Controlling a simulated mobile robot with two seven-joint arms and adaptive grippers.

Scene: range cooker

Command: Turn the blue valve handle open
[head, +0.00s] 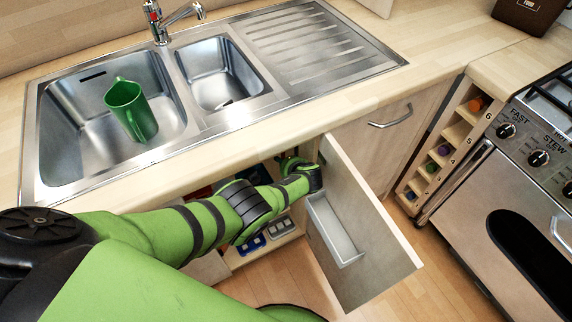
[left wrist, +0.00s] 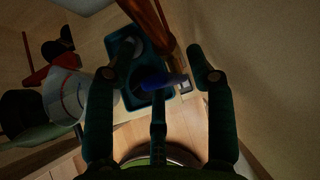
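The blue valve handle (left wrist: 165,82) shows dark and small in the left wrist view, near a copper pipe (left wrist: 152,22). My left gripper (left wrist: 162,48) is open, with one finger on each side of the handle in the picture. No contact with the handle is visible, and the depth between them is hard to judge in the shadow. In the head view my left arm reaches into the cabinet under the sink, where the valve handle and my fingertips cannot be made out. My right gripper is in neither view.
The open cabinet door (head: 372,240), with a white door bin (head: 333,232), stands right of my arm. The sink counter (head: 190,170) is above it. Several items crowd the dark cabinet, including a white container (left wrist: 68,95) left of my fingers. A cabinet wall (left wrist: 270,80) is at right.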

